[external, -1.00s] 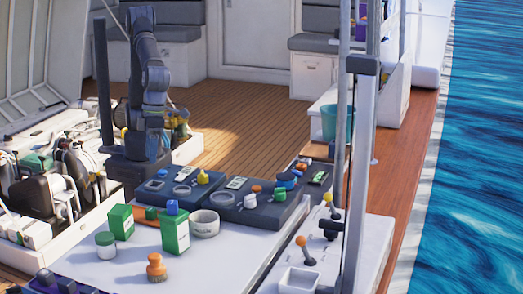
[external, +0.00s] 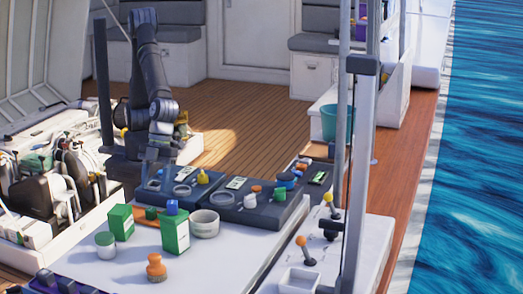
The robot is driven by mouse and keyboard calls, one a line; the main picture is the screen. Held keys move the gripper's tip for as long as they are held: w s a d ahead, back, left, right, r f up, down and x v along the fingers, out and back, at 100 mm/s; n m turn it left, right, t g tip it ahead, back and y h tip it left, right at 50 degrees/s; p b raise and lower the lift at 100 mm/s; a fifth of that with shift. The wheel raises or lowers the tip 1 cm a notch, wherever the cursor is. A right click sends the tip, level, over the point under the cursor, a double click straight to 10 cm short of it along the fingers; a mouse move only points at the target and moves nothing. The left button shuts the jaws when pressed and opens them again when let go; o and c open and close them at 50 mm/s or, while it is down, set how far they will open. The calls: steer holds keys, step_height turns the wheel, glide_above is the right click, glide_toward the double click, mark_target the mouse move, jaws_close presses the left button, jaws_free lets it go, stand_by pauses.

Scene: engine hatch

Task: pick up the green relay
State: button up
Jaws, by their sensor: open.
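A small green block (external: 279,194), which looks like the green relay, sits on the right dark tray (external: 237,214). It is among other small parts, near the tray's right side. My gripper (external: 158,178) hangs pointing down over the left end of the left dark tray (external: 170,202). It is open, and I see nothing held in it. It is well to the left of the green block and apart from it. The fingertips are small and hard to make out against the dark tray.
Grey rings (external: 182,190), a yellow part (external: 203,177), an orange part (external: 255,188) and a blue part (external: 286,181) lie on the trays. Green cartons (external: 176,232), a pale bowl (external: 205,223) and an orange object (external: 156,268) stand in front. A grey post (external: 359,170) rises at right.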

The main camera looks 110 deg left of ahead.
mark_target(151, 209)
steer(key=shift+x, duration=3.95)
steer(key=shift+s+a, duration=0.1)
steer(key=c, duration=1.1)
steer(key=shift+o, duration=0.2)
steer(key=shift+r, duration=0.15)
